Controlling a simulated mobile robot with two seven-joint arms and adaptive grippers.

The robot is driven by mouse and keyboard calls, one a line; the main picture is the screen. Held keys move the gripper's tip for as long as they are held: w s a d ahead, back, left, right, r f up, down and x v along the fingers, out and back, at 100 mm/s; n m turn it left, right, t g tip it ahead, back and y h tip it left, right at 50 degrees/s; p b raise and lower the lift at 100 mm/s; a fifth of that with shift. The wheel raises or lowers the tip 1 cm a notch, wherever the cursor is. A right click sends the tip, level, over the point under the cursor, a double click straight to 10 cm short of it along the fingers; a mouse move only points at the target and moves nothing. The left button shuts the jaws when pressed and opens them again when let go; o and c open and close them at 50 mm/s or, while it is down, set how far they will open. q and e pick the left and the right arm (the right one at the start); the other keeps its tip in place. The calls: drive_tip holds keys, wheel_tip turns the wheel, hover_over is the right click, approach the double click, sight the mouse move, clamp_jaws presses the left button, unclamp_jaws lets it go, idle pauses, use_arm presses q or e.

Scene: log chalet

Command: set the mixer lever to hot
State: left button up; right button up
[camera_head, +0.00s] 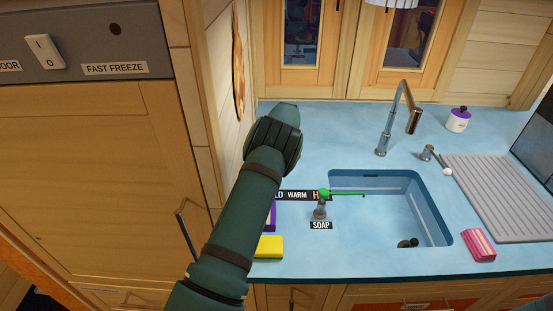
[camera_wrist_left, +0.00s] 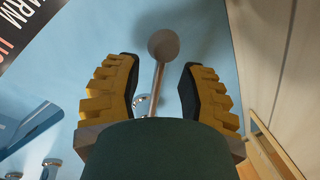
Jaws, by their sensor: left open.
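In the left wrist view a thin metal lever with a round grey-brown ball end (camera_wrist_left: 163,45) stands between the fingers of my left gripper (camera_wrist_left: 158,72). The fingers are open, one on each side of the lever, with gaps visible. In the head view my teal left arm covers this gripper and the lever. A black label strip (camera_head: 296,195) reads WARM, with COLD and HOT partly covered; part of it also shows in the left wrist view (camera_wrist_left: 22,28). My right gripper is out of view.
A green-topped soap dispenser (camera_head: 321,205) stands beside the sink (camera_head: 440,215), close to my arm. A yellow sponge (camera_head: 268,247) and a purple item (camera_head: 271,216) lie by my arm. A pink sponge (camera_head: 478,245), ridged drainer (camera_head: 500,195) and jar (camera_head: 458,121) are at right.

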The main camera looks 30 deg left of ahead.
use_arm(q)
drive_tip(key=shift+a+f, duration=0.1)
drive_tip(key=shift+f, duration=0.35)
clamp_jaws()
drive_tip(key=shift+f, duration=0.1)
